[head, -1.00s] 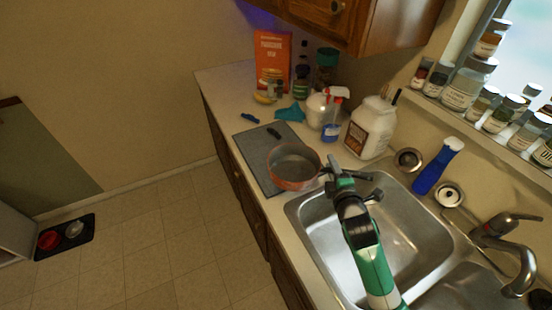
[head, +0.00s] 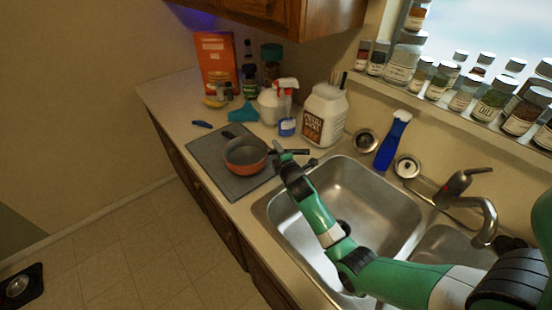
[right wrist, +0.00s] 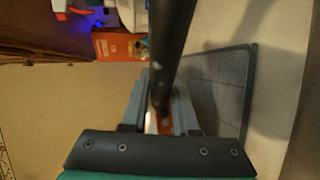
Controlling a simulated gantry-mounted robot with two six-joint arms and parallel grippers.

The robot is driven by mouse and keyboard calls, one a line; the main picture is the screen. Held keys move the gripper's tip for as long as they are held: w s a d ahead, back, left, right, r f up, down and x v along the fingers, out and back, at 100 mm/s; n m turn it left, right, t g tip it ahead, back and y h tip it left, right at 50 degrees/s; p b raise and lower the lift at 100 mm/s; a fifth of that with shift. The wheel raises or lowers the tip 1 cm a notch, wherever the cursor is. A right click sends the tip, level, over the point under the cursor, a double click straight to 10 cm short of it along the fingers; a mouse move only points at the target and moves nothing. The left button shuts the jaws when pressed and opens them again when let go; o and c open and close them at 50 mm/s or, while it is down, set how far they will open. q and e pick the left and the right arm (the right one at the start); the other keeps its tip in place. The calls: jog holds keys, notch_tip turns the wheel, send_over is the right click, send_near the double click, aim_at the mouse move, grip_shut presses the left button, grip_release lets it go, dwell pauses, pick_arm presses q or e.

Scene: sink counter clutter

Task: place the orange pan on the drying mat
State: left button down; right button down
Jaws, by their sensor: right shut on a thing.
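The orange pan (head: 246,160) has a grey inside and a dark handle pointing right. In the head view it is over the grey drying mat (head: 238,187), within its right half. I cannot tell whether its base touches the mat. My right gripper (head: 280,157) is shut on the pan's handle, just right of the bowl. In the right wrist view a dark bar, seemingly the handle, runs up from between the fingers (right wrist: 160,108), and the mat (right wrist: 222,82) shows at the right. My left gripper is not in view.
A small black object (head: 228,134) lies at the mat's back edge. Behind are a teal cloth (head: 244,114), a spray bottle (head: 287,110), a large white jar (head: 322,117) and an orange box (head: 214,60). The sink (head: 365,200) is at the right.

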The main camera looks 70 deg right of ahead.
jog(key=f+b, duration=0.2)
jog(key=f, duration=0.1)
jog(key=shift+w+d+f, duration=0.2)
jog(key=shift+f, duration=0.15)
jog(key=c, duration=1.1)
grip_release()
jog(key=shift+f, duration=0.15)
jog(key=o, duration=0.4)
